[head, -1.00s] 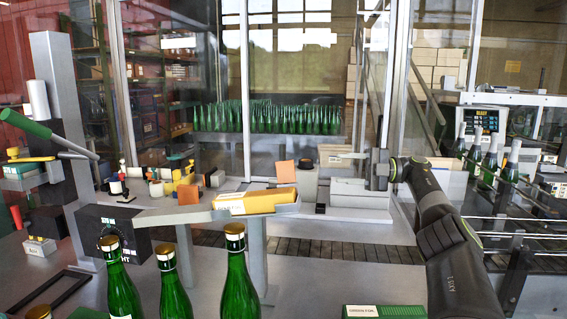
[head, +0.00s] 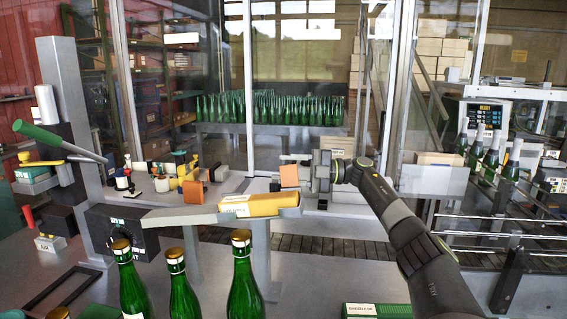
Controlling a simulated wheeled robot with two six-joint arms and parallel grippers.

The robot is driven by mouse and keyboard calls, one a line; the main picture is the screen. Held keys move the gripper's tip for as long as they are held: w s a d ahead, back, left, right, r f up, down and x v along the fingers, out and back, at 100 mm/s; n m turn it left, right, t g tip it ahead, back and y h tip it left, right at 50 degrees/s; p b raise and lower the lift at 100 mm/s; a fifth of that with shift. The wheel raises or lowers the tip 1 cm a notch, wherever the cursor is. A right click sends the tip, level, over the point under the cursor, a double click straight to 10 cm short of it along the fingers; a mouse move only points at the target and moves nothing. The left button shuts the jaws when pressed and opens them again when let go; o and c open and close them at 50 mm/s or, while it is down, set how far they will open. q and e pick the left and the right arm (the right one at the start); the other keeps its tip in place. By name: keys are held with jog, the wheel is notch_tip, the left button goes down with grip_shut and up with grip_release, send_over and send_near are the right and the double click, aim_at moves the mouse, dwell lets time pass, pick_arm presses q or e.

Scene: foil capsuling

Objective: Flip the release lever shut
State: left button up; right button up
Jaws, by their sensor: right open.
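A grey column stand (head: 63,120) at the left carries a long lever with a green handle (head: 37,132), which slopes down to the right. A shorter yellow lever (head: 40,163) lies nearly level below it. I cannot tell for sure which of these is the release lever. My right gripper (head: 290,160) is open and empty, its fingers pointing left beside an orange block (head: 289,176) at the middle of the bench. It is well to the right of both levers. My left gripper is not in view.
Green bottles with gold caps (head: 243,270) stand at the front. A yellow box (head: 250,205) lies on a raised grey tray (head: 175,217) between them and my right gripper. Glass panels rise behind.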

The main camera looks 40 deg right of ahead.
jog(key=shift+x, duration=0.9)
jog(key=shift+c, duration=0.3)
jog(key=c, duration=0.9)
